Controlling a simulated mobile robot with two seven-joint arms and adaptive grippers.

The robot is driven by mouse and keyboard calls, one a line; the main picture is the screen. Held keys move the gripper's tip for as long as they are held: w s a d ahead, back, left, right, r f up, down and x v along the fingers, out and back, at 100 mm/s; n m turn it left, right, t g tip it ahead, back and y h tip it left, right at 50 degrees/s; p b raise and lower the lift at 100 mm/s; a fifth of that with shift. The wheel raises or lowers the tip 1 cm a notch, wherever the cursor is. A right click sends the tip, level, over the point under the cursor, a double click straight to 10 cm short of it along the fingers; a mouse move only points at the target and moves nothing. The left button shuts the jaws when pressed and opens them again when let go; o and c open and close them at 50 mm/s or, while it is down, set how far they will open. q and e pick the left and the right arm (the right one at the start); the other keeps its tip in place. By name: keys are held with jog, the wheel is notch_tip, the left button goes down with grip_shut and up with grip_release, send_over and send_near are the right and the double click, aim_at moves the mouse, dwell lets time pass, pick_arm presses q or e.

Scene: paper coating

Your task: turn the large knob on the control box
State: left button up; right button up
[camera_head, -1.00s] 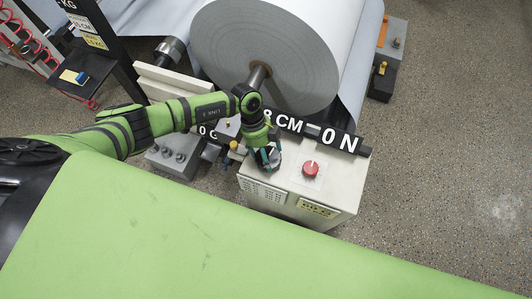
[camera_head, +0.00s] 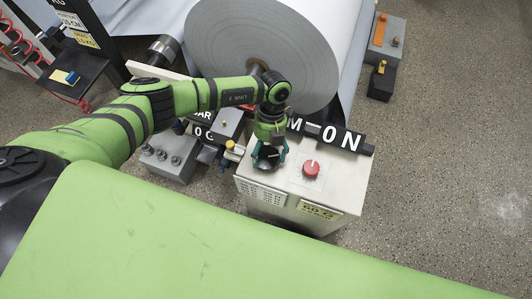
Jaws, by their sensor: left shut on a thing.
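The control box (camera_head: 335,190) is a pale box right of centre with perforated vents and a yellow label on its front. A large black knob (camera_head: 267,158) sits at the left of its top, partly hidden by my left gripper. My left gripper (camera_head: 269,157) points down from above and is shut on the large black knob, its fingers at the knob's sides. My right gripper is not in view.
A big paper roll (camera_head: 252,55) stands behind the box. A grey box with several knobs (camera_head: 170,155) is at the left.

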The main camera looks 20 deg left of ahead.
pick_arm(q)
jog(key=shift+s+d+f+m+y+b, duration=0.15)
jog(key=shift+s+m+y+b, duration=0.1)
jog(key=shift+m, duration=0.35)
jog(key=shift+s+d+m+y+b, duration=0.15)
jog(key=shift+m+b, duration=0.05)
jog(key=shift+m, duration=0.4)
jog(key=o, duration=1.1)
jog(key=shift+a, duration=0.1)
jog(key=shift+w, duration=0.2)
jog(key=shift+w+r, duration=0.1)
jog(key=shift+r, duration=0.25)
jog(key=v, duration=1.1)
jog(key=shift+r, duration=0.2)
